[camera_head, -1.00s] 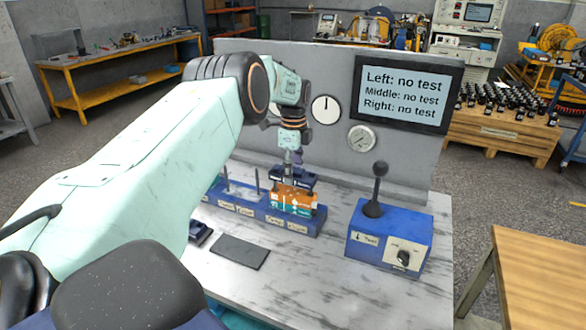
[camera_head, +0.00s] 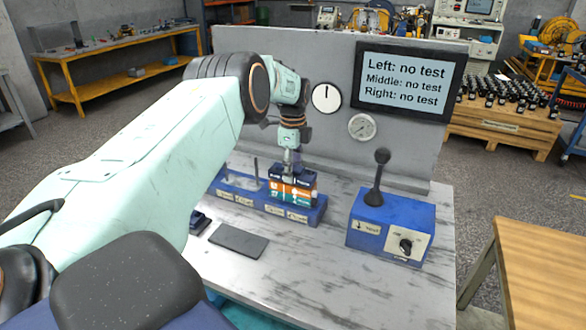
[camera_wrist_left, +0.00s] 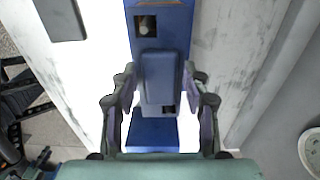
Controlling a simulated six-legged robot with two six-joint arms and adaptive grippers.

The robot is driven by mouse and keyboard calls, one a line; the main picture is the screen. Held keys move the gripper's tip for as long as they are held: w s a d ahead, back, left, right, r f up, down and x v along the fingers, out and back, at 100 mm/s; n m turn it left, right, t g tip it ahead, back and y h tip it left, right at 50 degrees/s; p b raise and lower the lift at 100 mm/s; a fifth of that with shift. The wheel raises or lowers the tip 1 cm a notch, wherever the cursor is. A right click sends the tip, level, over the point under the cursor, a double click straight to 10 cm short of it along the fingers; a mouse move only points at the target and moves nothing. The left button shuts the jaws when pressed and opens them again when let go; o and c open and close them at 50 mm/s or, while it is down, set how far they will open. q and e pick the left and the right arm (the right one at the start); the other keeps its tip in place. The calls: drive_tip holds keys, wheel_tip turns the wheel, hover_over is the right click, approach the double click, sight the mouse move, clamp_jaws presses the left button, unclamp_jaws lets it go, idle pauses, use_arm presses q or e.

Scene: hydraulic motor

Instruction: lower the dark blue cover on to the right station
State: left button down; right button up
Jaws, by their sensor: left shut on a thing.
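My left gripper (camera_head: 292,165) is shut on the dark blue cover (camera_head: 293,175), at the right end of the blue station base (camera_head: 308,220). The cover sits over an orange and teal block (camera_head: 291,192) at the right station; I cannot tell whether it is fully seated on it. In the left wrist view the cover (camera_wrist_left: 160,78) lies between the two fingers of the gripper (camera_wrist_left: 160,92), lined up with the blue base (camera_wrist_left: 160,20). My right gripper is not in view.
A dark grey pad (camera_head: 238,240) and a small dark blue part (camera_head: 199,222) lie on the marble-patterned bench (camera_head: 300,270). A blue test box (camera_head: 390,225) with an upright lever (camera_head: 378,175) stands to the right. A grey panel with gauges and a screen (camera_head: 408,80) stands behind.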

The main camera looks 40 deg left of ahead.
use_arm(q)
drive_tip(key=shift+d, duration=0.1)
drive_tip(key=shift+w+f, duration=0.1)
drive_tip(key=shift+f, duration=0.2)
drive_tip(key=shift+f+b, duration=0.15)
drive_tip(key=shift+b, duration=0.25)
drive_tip(key=c, duration=0.6)
unclamp_jaws()
wheel_tip(320, 180, up, 12)
